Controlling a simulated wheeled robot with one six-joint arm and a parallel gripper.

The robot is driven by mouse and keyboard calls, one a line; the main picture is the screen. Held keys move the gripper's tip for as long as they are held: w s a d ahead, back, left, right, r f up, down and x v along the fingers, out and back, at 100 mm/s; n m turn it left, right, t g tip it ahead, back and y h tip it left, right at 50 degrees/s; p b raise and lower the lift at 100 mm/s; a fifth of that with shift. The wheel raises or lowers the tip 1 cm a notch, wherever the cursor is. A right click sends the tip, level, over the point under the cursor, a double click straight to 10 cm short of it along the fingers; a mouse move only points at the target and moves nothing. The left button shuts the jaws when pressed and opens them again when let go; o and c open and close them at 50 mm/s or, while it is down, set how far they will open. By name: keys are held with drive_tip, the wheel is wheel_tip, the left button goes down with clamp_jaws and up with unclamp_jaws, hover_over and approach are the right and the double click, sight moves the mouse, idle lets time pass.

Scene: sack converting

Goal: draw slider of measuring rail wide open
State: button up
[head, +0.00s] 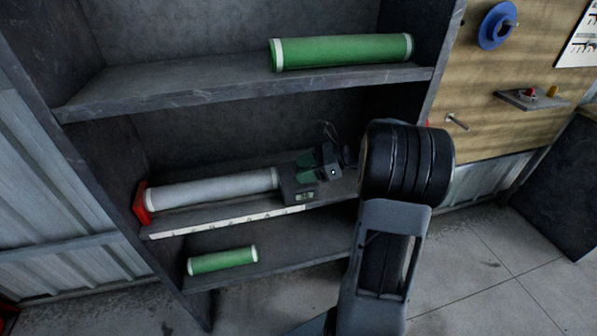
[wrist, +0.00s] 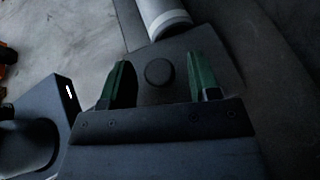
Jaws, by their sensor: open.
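The measuring rail (head: 232,217) runs along the front edge of the middle shelf, with a pale scale strip and a red end stop (head: 143,203) at its left. The slider (head: 298,195), a dark grey block with a small display, sits on the rail by the right end of a white roll (head: 212,189). In the wrist view the slider (wrist: 180,47) carries a round dark knob (wrist: 158,72). My gripper (head: 312,166) is at the slider, its green fingers open on either side of the knob. Gaps show beside the knob; the fingers do not grip it.
A green roll (head: 342,52) lies on the upper shelf, and a shorter green roll (head: 222,261) lies on the bottom one. The upper shelf board (head: 180,83) is above my gripper. The middle shelf's right part is hidden behind my arm.

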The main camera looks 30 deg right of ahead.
drive_tip(key=shift+w+a+f, duration=0.2)
drive_tip(key=shift+a, duration=0.3)
drive_tip(key=shift+c, duration=0.5)
clamp_jaws()
